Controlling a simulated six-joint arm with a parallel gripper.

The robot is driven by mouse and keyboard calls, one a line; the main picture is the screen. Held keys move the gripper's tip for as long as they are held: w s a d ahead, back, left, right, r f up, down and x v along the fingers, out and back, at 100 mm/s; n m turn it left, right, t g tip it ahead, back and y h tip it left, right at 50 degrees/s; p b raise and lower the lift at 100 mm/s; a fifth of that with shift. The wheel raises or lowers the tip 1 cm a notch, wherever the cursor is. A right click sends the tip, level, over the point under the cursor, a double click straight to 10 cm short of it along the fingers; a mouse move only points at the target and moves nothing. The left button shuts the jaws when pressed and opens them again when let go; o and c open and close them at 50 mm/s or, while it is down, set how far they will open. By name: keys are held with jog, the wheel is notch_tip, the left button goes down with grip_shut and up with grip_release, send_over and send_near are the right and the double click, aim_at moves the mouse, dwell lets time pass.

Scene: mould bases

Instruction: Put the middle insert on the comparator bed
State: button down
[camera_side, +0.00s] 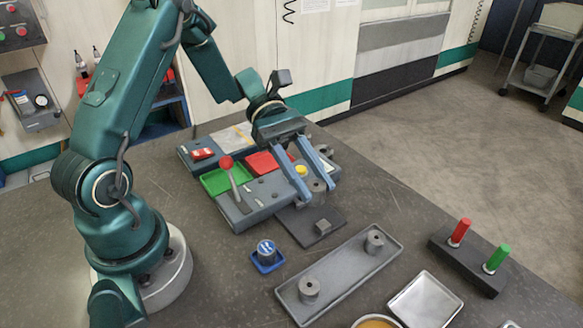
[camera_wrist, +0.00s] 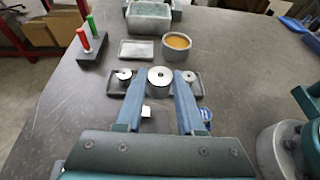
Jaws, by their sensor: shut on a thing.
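My gripper (camera_side: 320,190) is shut on a grey cylindrical insert (camera_side: 317,185) with a hole in its top. The wrist view shows this insert (camera_wrist: 160,79) upright between the fingertips. A long grey tray (camera_side: 340,273) holds two similar inserts, one near its left end (camera_side: 308,290) and one near its right end (camera_side: 374,241); its middle is bare. A dark plate (camera_side: 300,219) with a small grey block (camera_side: 322,227) lies before the grey lever fixture (camera_side: 258,200). I cannot tell for certain which part is the comparator bed. The held insert appears raised near the fixture and plate.
A red-knobbed lever (camera_side: 226,163) stands up from the fixture. Green (camera_side: 222,181) and red (camera_side: 262,163) trays sit behind it. A blue-based stamp-like object (camera_side: 267,256), a shallow metal tray (camera_side: 426,301) and a block with red and green pegs (camera_side: 468,262) stand in front.

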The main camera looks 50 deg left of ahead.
aim_at(306, 212)
jog(key=v, duration=0.2)
jog(key=shift+a+r, duration=0.25)
jog(key=f, duration=0.1)
jog(key=w+f, duration=0.1)
jog(key=w+a+f, duration=0.1)
jog(key=shift+f, duration=3.25)
jog(key=shift+c, duration=2.2)
grip_release()
jog(key=shift+a, duration=0.1)
